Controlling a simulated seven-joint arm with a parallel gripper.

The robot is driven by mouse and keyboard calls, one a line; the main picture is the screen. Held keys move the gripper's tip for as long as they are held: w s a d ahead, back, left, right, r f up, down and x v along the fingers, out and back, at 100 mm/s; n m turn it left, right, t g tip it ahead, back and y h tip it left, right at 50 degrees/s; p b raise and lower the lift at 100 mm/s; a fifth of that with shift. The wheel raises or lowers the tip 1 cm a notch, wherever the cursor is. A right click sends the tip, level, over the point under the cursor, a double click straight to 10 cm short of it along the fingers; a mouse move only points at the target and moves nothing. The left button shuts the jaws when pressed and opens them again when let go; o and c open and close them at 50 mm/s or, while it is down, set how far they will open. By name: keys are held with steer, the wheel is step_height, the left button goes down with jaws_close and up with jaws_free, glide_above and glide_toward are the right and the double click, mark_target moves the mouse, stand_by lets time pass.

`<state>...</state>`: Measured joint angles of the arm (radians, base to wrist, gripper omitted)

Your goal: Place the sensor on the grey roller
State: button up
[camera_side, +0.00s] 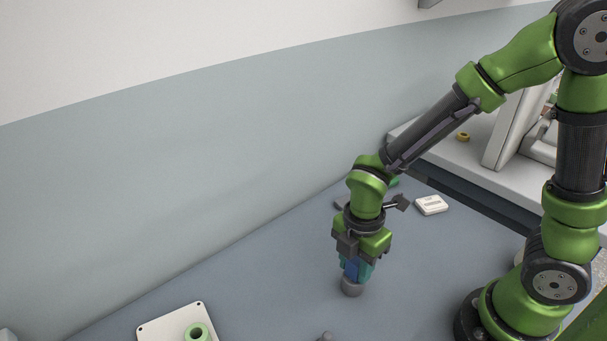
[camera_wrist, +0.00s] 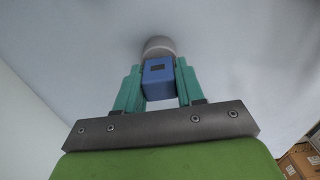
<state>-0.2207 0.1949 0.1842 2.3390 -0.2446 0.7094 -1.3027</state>
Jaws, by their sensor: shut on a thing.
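The sensor is a small blue block with a dark patch on its face, seen in the wrist view (camera_wrist: 158,80) and partly in the side view (camera_side: 350,270). My gripper (camera_side: 355,272) is shut on it, with a teal finger on each side in the wrist view (camera_wrist: 157,85). The grey roller (camera_side: 352,288) stands on the table directly below the gripper. Its rounded top also shows just past the sensor in the wrist view (camera_wrist: 158,46). The sensor is at or just above the roller; I cannot tell whether they touch.
A white plate (camera_side: 165,325) with a pale green ring-shaped bobbin (camera_side: 197,333) lies at the front left. A small grey piece (camera_side: 326,337) is at the bottom edge. A white box (camera_side: 431,205) lies behind right. The table left of the gripper is clear.

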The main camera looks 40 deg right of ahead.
mark_target(357, 260)
steer(key=o, duration=1)
steer(key=shift+f, duration=0.1)
step_height(357, 260, up, 12)
steer(key=s+d+r+m+t, duration=0.1)
steer(key=d+r+m+t, duration=0.1)
steer(key=m, duration=0.5)
steer(key=s+d+r+m+t+y, duration=0.1)
steer(key=d+r+m+t, duration=0.1)
steer(key=m, duration=0.5)
steer(key=s+d+r+m+t+y, duration=0.1)
steer(key=d+r+m+t, duration=0.2)
steer(key=m, duration=0.5)
steer(key=shift+d+r, duration=0.4)
steer(key=shift+r, duration=0.1)
